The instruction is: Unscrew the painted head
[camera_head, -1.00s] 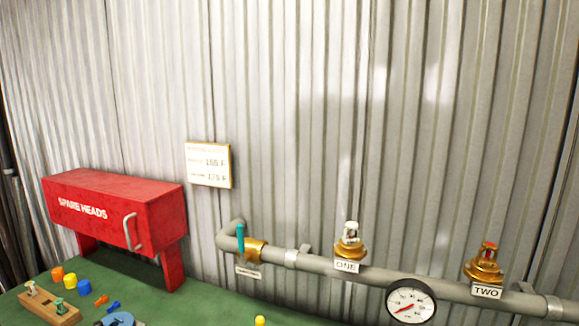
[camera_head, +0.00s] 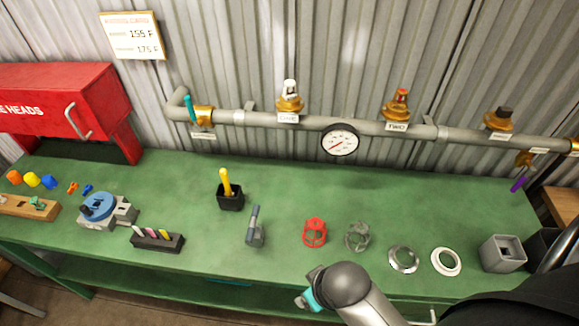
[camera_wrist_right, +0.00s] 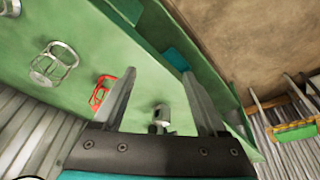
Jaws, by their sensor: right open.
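Three brass heads stand upright on the grey pipe. Head ONE (camera_head: 290,97) has a whitish top, head TWO (camera_head: 400,104) a red one, and the third (camera_head: 499,120) a dark top. I cannot tell surely which is painted. My right arm reaches over the bench's front edge in the head view, its fingers hidden there. In the right wrist view my right gripper (camera_wrist_right: 158,92) is open and empty above the bench. A grey tool (camera_wrist_right: 160,118) shows beyond the gap between its fingers, apart from them. My left gripper is out of view.
On the green bench (camera_head: 300,185) are a red cage (camera_head: 315,232), a grey cage (camera_head: 357,236), two rings, a grey box (camera_head: 502,253), a black holder (camera_head: 230,198) and a blue-topped vise (camera_head: 97,207). A gauge (camera_head: 340,140) hangs on the pipe. A red cabinet (camera_head: 60,100) stands left.

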